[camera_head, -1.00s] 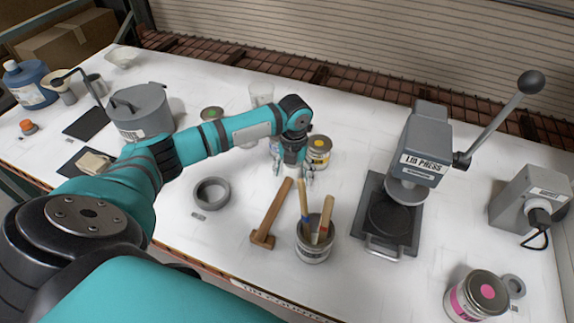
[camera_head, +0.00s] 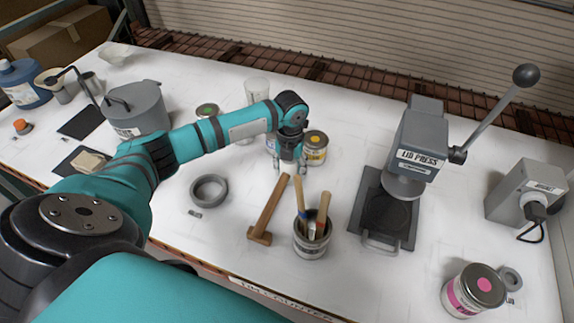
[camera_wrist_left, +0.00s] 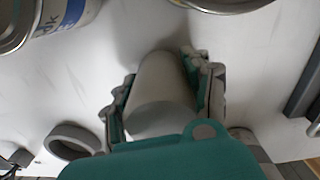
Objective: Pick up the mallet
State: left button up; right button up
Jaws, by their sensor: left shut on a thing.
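The wooden mallet (camera_head: 270,209) lies on the white table in the head view, its head toward the front edge and its handle pointing back toward my left gripper (camera_head: 291,168). The gripper points down just beyond the handle's far end. In the left wrist view its fingers (camera_wrist_left: 163,68) are on both sides of a pale, whitish cylinder (camera_wrist_left: 160,88), and the gripper is shut on it. I cannot tell what this cylinder is; it barely shows in the head view. No wood shows between the fingers. My right gripper is not in view.
A can with brushes (camera_head: 311,240) stands right of the mallet. A yellow-labelled can (camera_head: 315,148) is close beside the gripper. The lid press (camera_head: 418,150) is farther right.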

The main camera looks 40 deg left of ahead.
aim_at(275, 197)
pick_arm(q)
jog(key=shift+r+b, duration=0.3)
jog(key=shift+r, duration=0.15)
notch_tip(275, 197, up, 2)
jog(key=shift+w+r+b, duration=0.1)
jog(key=shift+b, duration=0.55)
jog(key=s+b, duration=0.1)
jog(key=s, duration=0.4)
jog(key=s+d+r+b, duration=0.1)
jog(key=s, duration=0.4)
jog(key=s+b, duration=0.1)
jog(key=s, duration=0.3)
jog(key=shift+s+d+r, duration=0.3)
jog(key=shift+s+d, duration=0.05)
jog(key=shift+s, duration=0.05)
jog(key=shift+s+d+r+b, duration=0.15)
jog(key=shift+s+b, duration=0.15)
jog(key=shift+s, duration=0.35)
